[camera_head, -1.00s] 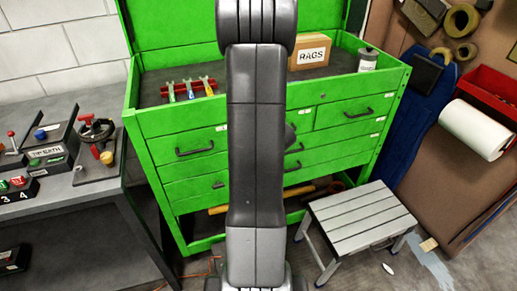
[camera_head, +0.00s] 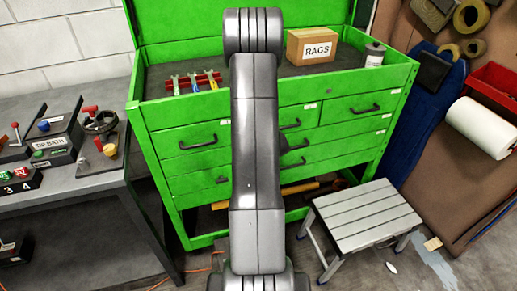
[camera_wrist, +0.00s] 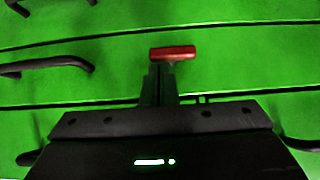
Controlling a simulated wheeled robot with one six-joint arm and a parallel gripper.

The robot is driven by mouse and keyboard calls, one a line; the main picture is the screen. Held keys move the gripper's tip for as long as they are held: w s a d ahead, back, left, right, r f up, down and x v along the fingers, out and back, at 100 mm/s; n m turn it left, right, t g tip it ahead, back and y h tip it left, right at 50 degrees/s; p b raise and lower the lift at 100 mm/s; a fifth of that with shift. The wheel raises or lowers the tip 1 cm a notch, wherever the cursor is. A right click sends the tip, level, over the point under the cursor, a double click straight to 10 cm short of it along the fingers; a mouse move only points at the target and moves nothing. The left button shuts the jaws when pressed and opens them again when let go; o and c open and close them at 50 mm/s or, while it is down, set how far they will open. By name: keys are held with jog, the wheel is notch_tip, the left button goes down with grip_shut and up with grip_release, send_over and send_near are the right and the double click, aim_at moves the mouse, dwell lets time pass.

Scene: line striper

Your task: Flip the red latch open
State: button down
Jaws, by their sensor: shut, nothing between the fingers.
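The red latch (camera_wrist: 172,53) shows in the wrist view as a short red bar lying level against the green drawer fronts, with a short stem below its middle. My gripper (camera_wrist: 160,72) is shut and empty. Its fingertips appear just below the red bar, slightly left of its middle. I cannot tell whether they touch it. In the head view my arm stands in front of the green tool chest (camera_head: 195,168) and hides the latch and my gripper.
Black drawer handles (camera_wrist: 50,66) stick out left of my gripper. A RAGS box (camera_head: 312,47) stands on top of the chest. A step stool (camera_head: 366,214) stands at the right front. A bench (camera_head: 75,190) with small controls is at the left.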

jog(key=shift+d+r+p, duration=0.1)
jog(key=shift+p, duration=0.5)
jog(key=shift+d+m+y+p, duration=0.2)
jog(key=shift+m+y+p, duration=0.35)
jog(key=shift+p, duration=0.8)
jog(key=f+m+y, duration=0.1)
jog(key=m+y, duration=0.1)
jog(key=y, duration=0.1)
jog(key=d+f+m+y, duration=0.1)
jog(key=f+m+y, duration=0.1)
jog(key=y, duration=0.2)
jog(key=f+m+g+y, duration=0.1)
jog(key=m+y, duration=0.1)
jog(key=y, duration=0.2)
jog(key=shift+w+d+f+m, duration=0.25)
jog(key=shift+w+d+f, duration=0.1)
